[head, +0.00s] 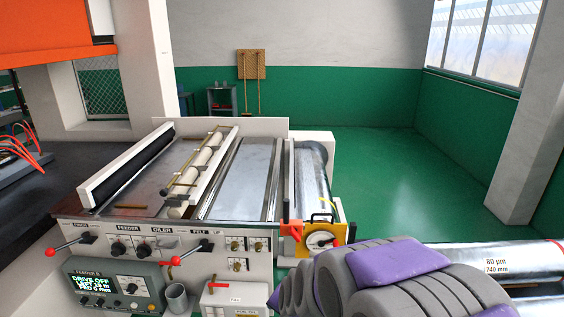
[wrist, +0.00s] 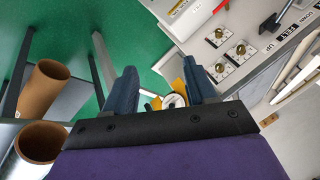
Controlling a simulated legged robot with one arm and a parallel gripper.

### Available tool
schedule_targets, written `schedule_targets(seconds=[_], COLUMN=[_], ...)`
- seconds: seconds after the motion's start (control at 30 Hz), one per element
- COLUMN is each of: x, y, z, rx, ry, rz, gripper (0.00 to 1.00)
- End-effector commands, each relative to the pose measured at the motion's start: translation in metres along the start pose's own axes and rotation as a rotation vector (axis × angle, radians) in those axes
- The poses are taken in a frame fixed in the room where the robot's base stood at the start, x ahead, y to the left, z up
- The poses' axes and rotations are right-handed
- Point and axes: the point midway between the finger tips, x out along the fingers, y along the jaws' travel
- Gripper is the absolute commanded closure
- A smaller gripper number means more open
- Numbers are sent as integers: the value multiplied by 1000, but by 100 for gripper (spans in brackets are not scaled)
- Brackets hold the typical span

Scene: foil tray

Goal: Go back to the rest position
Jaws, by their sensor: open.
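My gripper (wrist: 160,84) shows in the wrist view with its two dark blue fingers spread wide apart and nothing held between them. Beyond the fingers is a yellow block with a white dial (wrist: 174,100), apart from them as far as I can tell. In the head view my grey and purple arm fills the lower right, and the fingers cannot be made out there. The yellow dial unit (head: 320,238) sits at the front right corner of the feeder machine (head: 150,235), just beyond my arm.
A metal foil roll (head: 470,258) labelled 80 µm lies at the right behind my arm. Red-knobbed levers (head: 185,252) stick out from the machine front. A grey cup (head: 176,297) stands below them. Brown tubes (wrist: 45,85) lie left of my gripper. The green floor (head: 390,165) behind is clear.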

Motion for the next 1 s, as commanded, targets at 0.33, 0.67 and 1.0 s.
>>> schedule_targets(seconds=[0.33,0.67,1.0], x=[-120,-213,-229], y=[105,194,210], z=[59,124,137], rx=[-311,-493,-519], ry=[-275,-524,-576], rz=[196,340,364], gripper=[44,44,44])
